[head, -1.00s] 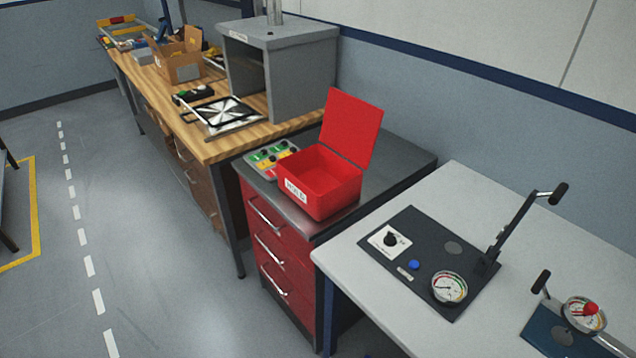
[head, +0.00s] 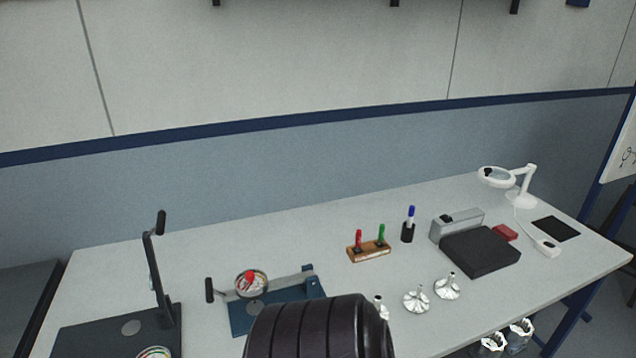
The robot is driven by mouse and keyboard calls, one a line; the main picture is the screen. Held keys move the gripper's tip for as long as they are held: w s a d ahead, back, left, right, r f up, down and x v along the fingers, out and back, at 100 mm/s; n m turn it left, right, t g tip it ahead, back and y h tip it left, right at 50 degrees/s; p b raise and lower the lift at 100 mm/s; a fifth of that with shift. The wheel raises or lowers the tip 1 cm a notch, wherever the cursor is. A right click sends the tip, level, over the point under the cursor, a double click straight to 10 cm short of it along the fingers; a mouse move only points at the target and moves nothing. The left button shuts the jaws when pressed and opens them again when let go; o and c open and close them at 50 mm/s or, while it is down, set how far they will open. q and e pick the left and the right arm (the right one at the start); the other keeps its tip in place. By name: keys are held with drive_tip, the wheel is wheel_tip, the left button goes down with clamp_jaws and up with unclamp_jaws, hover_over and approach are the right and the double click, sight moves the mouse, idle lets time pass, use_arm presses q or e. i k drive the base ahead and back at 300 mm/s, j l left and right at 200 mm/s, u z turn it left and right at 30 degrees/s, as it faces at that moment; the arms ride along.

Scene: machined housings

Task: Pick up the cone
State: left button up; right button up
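No piece is clearly marked as the cone. Small silvery pieces with wide bases and narrow upright stems stand near the front of the grey table (head: 200,270): a right one (head: 448,287), a middle one (head: 416,299) and a left one (head: 380,308), partly hidden by a dark ribbed shape that seems to be part of my arm. They are the most cone-like things in view.
A blue fixture with a dial (head: 251,283) and a dark lever stand (head: 155,275) are left.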

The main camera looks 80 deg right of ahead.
sight(415, 301)
drive_tip(key=z, duration=3.4)
drive_tip(key=u, duration=0.7)
drive_tip(key=l+u, duration=0.8)
drive_tip(key=u, duration=0.2)
drive_tip(key=k+l+u, duration=0.1)
drive_tip(key=l+u, duration=0.35)
drive_tip(key=k+l+u, duration=0.15)
drive_tip(key=l+u, duration=0.15)
drive_tip(key=u, duration=0.2)
